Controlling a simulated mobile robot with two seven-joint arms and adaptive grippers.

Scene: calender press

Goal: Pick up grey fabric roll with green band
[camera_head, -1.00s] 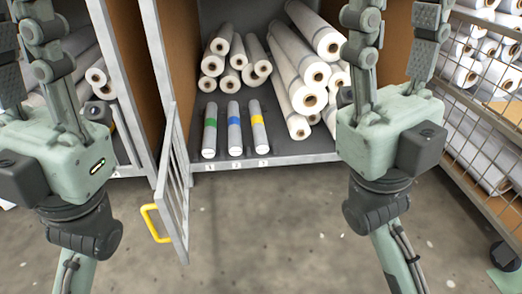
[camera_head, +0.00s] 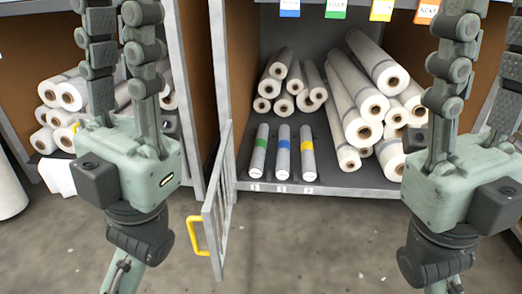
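The grey fabric roll with the green band (camera_head: 259,150) lies at the left of three slim grey rolls on the low shelf. The roll with the blue band (camera_head: 283,155) is beside it, and the roll with the yellow band (camera_head: 307,155) is at the right. All three point out towards the shelf's front edge. My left gripper (camera_head: 124,40) is in front of the rack, left of the rolls, with its fingers spread and nothing between them. My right gripper (camera_head: 482,50) is at the right, also with fingers apart and empty. The tops of the fingers are cut off.
An open mesh door (camera_head: 218,205) with a yellow handle (camera_head: 197,236) stands out left of the rolls. Large white rolls (camera_head: 365,100) are stacked behind and right. Coloured cards (camera_head: 335,8) hang above. The grey floor (camera_head: 320,245) in front is clear.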

